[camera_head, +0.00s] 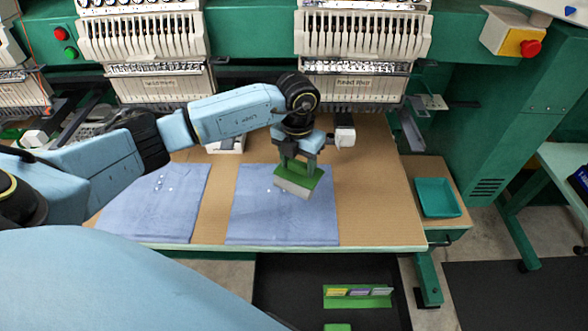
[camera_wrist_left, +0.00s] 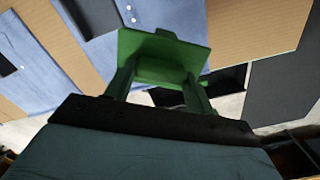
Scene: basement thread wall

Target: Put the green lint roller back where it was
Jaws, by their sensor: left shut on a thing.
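The green lint roller (camera_head: 307,181) has a green upper part and a pale grey-white lower face. It is tilted over the right-hand blue cloth (camera_head: 255,217); I cannot tell whether it touches the cloth. My left gripper (camera_head: 299,163) is above it and shut on it. In the left wrist view the green part of the lint roller (camera_wrist_left: 163,52) sits between the two fingers of my left gripper (camera_wrist_left: 160,82). A few small white specks lie on the cloth beside the roller. My right gripper is not in view.
Another blue cloth (camera_head: 150,205) with white specks lies left on the brown tabletop (camera_head: 375,200). Embroidery heads (camera_head: 365,35) stand behind. A teal tray (camera_head: 437,197) sits on a side table at right. A green rack (camera_head: 330,299) with coloured pieces is low in front.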

